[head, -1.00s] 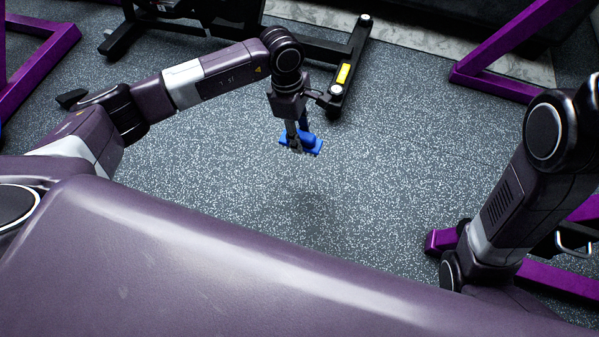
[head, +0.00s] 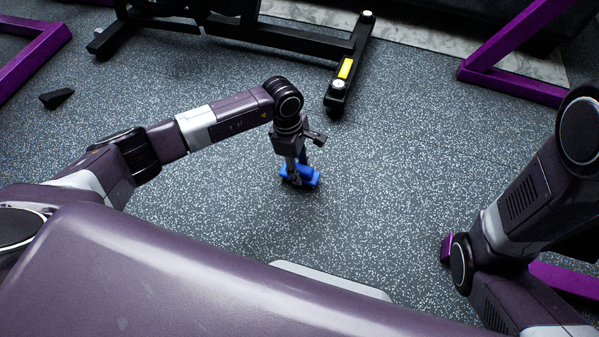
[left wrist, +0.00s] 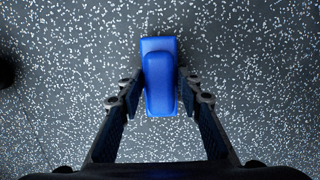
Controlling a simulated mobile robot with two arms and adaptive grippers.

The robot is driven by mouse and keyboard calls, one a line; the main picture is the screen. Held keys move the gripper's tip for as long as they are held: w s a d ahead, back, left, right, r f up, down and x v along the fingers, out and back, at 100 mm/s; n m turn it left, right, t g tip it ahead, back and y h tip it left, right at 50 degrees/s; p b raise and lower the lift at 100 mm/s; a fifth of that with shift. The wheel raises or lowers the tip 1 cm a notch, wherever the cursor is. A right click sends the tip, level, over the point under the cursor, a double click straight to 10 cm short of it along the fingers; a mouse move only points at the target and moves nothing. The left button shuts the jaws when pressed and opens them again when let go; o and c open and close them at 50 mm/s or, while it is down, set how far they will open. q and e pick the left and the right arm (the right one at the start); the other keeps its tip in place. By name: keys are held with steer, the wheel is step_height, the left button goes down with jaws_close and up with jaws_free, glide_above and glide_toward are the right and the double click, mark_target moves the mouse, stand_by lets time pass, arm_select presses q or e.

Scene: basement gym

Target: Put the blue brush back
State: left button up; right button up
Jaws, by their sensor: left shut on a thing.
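The blue brush (head: 311,178) is in my left gripper (head: 298,172), over the speckled grey floor in the middle of the head view. In the left wrist view the blue brush (left wrist: 160,75) lies between the two fingers of my left gripper (left wrist: 161,97), which is shut on it. I cannot tell how far the brush is above the floor. My right arm shows at the right edge of the head view, but its gripper is out of view.
A black equipment base (head: 340,85) with a yellow label stands behind the left gripper. Purple frames (head: 515,85) stand at the far right and far left (head: 30,60). A small black wedge-shaped thing (head: 57,98) lies on the floor at left. The middle floor (head: 400,190) is clear.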

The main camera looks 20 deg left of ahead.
arm_select(q)
steer(key=shift+f, duration=0.15)
steer(key=o, duration=1.1)
steer(key=r+p, duration=0.2)
steer(key=r, duration=0.1)
steer(key=a+r+p, duration=0.1)
steer(key=r+p, duration=0.2)
steer(key=r, duration=0.1)
steer(key=r+p, duration=0.3)
steer(key=r, duration=0.1)
steer(key=shift+w+a, duration=0.1)
steer(key=shift+a, duration=0.2)
steer(key=shift+a+r+p, duration=0.1)
steer(key=shift+r+p, duration=0.35)
steer(key=shift+r, duration=0.1)
